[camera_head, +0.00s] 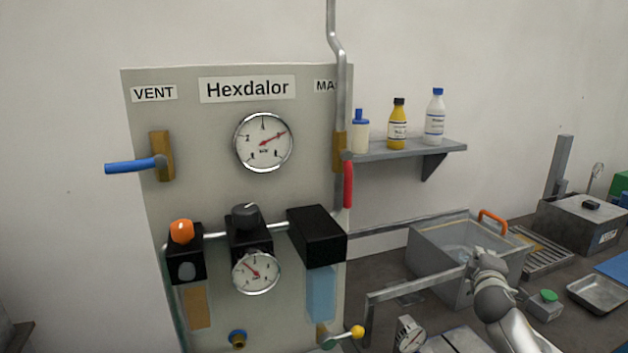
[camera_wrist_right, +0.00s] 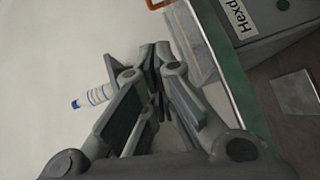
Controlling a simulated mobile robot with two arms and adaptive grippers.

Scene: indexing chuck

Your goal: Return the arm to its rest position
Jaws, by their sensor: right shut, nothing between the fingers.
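My right arm comes in from the bottom right of the head view. Its gripper (camera_head: 486,260) is in front of the grey open bin (camera_head: 442,262), above the bench. In the right wrist view the fingers of the right gripper (camera_wrist_right: 153,55) are close together with nothing held between them. Whether the gripper touches the bin cannot be told. My left gripper is in neither view.
The Hexdalor panel (camera_head: 205,120) carries a blue lever (camera_head: 130,166), a red lever (camera_head: 348,184) and gauges. A shelf (camera_head: 410,150) holds three bottles. An orange handle (camera_head: 493,221), metal tray (camera_head: 598,294) and green-topped block (camera_head: 545,305) are near the arm.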

